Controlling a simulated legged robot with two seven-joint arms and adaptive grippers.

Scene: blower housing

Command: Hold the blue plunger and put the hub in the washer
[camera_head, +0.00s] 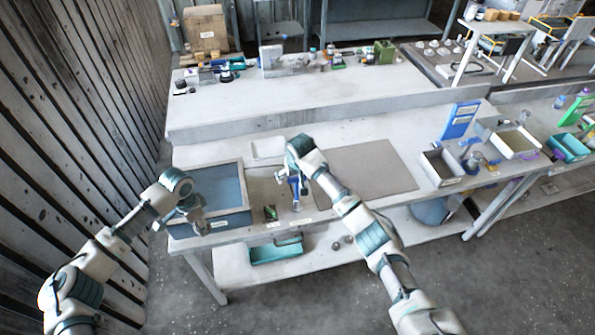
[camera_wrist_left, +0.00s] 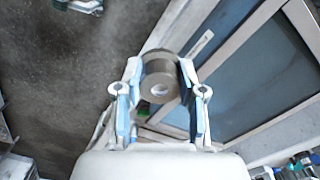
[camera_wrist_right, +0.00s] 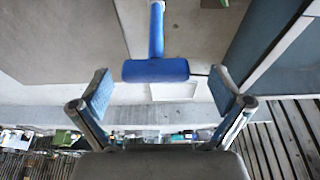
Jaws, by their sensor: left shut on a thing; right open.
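The hub, a grey-brown ring with a central hole (camera_wrist_left: 159,82), is clamped between the fingers of my left gripper (camera_wrist_left: 161,72). In the head view my left gripper (camera_head: 197,217) is at the front edge of the washer, a box with a blue inside and grey rim (camera_head: 247,182). The washer's rim and blue inside also show in the left wrist view (camera_wrist_left: 225,52). The blue plunger (camera_head: 294,186) stands upright on the bench. Its blue T-handle (camera_wrist_right: 155,70) lies between the spread fingers of my right gripper (camera_wrist_right: 160,88), with gaps at both sides.
A small dark-green item (camera_head: 270,213) lies between washer and plunger. A white tray (camera_head: 268,148) lies behind, and a grey mat (camera_head: 365,168) covers the bench to the right. A teal bin (camera_head: 275,251) is on the lower shelf. A slatted wall (camera_head: 60,130) stands at left.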

